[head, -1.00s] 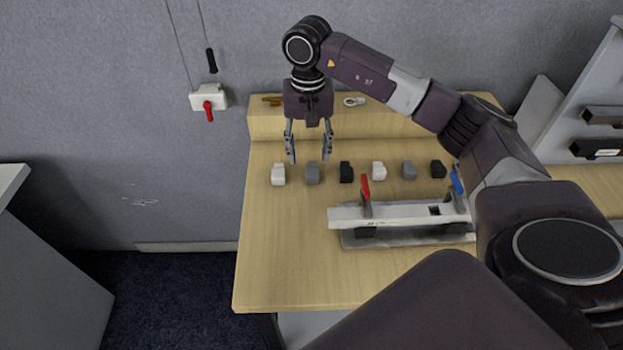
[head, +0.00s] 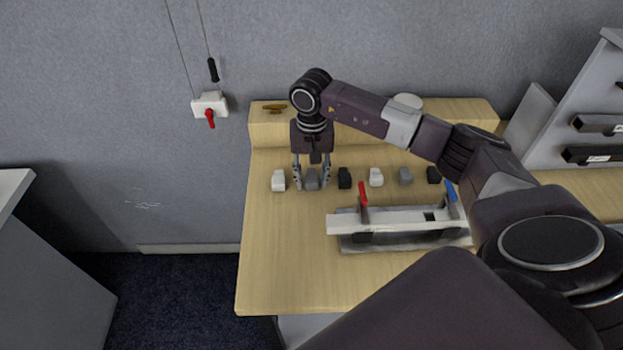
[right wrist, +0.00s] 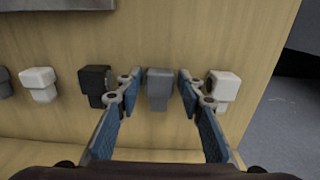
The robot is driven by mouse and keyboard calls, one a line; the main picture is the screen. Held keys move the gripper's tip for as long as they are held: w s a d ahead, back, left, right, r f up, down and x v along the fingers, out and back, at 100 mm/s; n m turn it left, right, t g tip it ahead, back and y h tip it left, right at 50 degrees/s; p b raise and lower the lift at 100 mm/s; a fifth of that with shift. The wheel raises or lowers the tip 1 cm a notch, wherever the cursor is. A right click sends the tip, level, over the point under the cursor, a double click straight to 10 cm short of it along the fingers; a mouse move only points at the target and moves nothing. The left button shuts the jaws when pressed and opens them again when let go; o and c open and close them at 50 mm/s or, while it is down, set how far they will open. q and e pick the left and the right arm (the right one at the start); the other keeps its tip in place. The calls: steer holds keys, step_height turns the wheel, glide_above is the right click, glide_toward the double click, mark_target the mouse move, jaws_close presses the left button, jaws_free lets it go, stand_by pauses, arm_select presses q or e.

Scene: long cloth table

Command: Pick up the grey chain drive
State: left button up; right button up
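A row of small blocky parts in white, grey and black lies on the wooden table. A grey part (head: 312,179), likely the chain drive, is second from the left in the head view. My right gripper (head: 312,186) is lowered over it with the fingers open on either side. In the right wrist view the grey part (right wrist: 159,88) sits between the open fingers of the gripper (right wrist: 161,80), with gaps on both sides. Another grey part (head: 405,176) lies farther right in the row. My left gripper is not in view.
A white part (head: 278,180) and a black part (head: 344,178) flank the grey part closely. A metal fixture (head: 390,240) with a red lever (head: 363,193) and a blue lever (head: 450,190) stands in front of the row. The table's front left is clear.

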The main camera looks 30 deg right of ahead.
jaws_close()
steer(key=shift+r, duration=0.1)
